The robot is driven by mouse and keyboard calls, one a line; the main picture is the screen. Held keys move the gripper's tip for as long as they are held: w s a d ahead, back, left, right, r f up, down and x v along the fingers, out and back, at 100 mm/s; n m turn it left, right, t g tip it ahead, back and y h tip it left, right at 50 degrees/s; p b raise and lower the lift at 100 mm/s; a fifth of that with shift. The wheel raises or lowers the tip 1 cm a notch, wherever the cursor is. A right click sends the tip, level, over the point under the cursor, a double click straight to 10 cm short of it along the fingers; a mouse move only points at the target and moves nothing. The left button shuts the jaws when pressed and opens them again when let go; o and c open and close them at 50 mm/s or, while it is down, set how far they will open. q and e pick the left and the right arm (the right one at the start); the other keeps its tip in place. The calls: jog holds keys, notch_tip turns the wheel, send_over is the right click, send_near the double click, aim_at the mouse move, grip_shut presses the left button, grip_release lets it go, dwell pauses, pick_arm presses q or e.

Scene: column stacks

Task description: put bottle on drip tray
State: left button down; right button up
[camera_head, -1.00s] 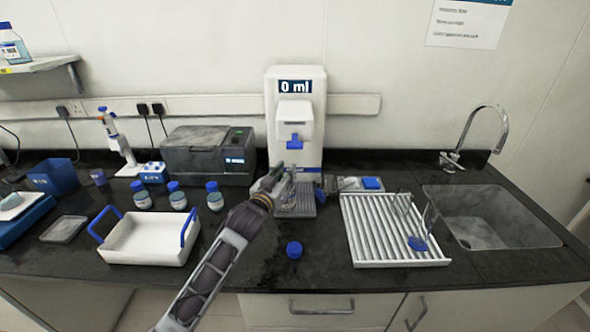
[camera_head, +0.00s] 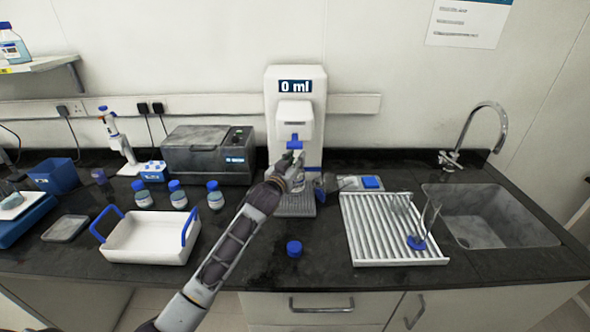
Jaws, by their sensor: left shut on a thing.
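My left gripper (camera_head: 297,166) reaches in front of the white dispenser (camera_head: 296,90), just below its blue nozzle (camera_head: 294,139). It is shut on a clear bottle (camera_head: 299,182), which is small in the view and largely hidden by the gripper and the arm. The grey drip tray (camera_head: 298,207) lies at the dispenser's foot, below the gripper, partly covered by my arm. I cannot tell whether the bottle touches the tray. The dispenser's display reads 0 ml. My right gripper is not in view.
A loose blue cap (camera_head: 294,248) lies on the counter in front. A white tray (camera_head: 150,252) with blue handles and several blue-capped bottles (camera_head: 178,194) stand left. A ribbed drying rack (camera_head: 367,262) and the sink (camera_head: 490,217) are right. A grey machine (camera_head: 207,157) stands left of the dispenser.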

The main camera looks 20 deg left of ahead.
pick_arm(q)
jog(key=shift+f, duration=1.8)
jog(key=c, duration=1.2)
grip_release()
jog(key=shift+f, duration=0.1)
jog(key=shift+o, duration=0.2)
jog(key=shift+s, duration=0.15)
jog(key=s+a, duration=0.1)
jog(key=s, duration=1)
jog(key=shift+s+b, duration=0.4)
jog(key=shift+a, duration=0.1)
